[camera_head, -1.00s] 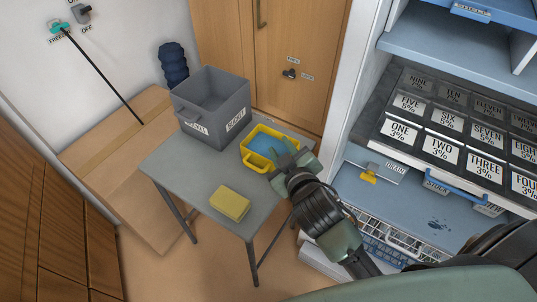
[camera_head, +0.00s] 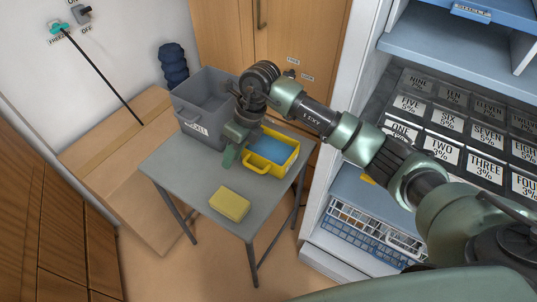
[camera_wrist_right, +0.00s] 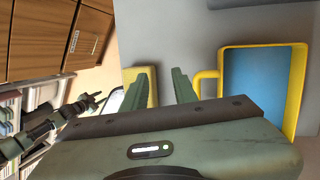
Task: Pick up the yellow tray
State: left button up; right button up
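The yellow tray (camera_head: 286,167) stands on the grey table's right side, with blue inside and a handle on its left-front side. My right gripper (camera_head: 232,145) is above the table, just left of the tray, and hides part of its left edge. In the right wrist view the tray (camera_wrist_right: 303,80) is at the right, its handle (camera_wrist_right: 205,76) just right of the fingers. The fingers (camera_wrist_right: 161,84) are apart with nothing between them. My left gripper (camera_wrist_right: 97,101) is small and far off in that view, its fingers seemingly spread.
A grey bucket (camera_head: 190,117) stands behind my right gripper on the table (camera_head: 190,165). A yellow sponge-like block (camera_head: 230,204) lies near the front edge. A shelf unit (camera_head: 345,185) with labelled boxes is at the right. The table's left-front part is clear.

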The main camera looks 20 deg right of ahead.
aim_at(260, 157)
jog(key=w+d+h, duration=0.2)
jog(key=d+h, duration=0.2)
jog(key=d, duration=0.5)
jog(key=shift+m, duration=0.3)
jog(key=f, duration=0.4)
jog(key=a+f+p, duration=0.1)
jog(key=f, duration=0.1)
jog(key=shift+f, duration=0.35)
grip_shut()
jog(key=shift+r, duration=0.1)
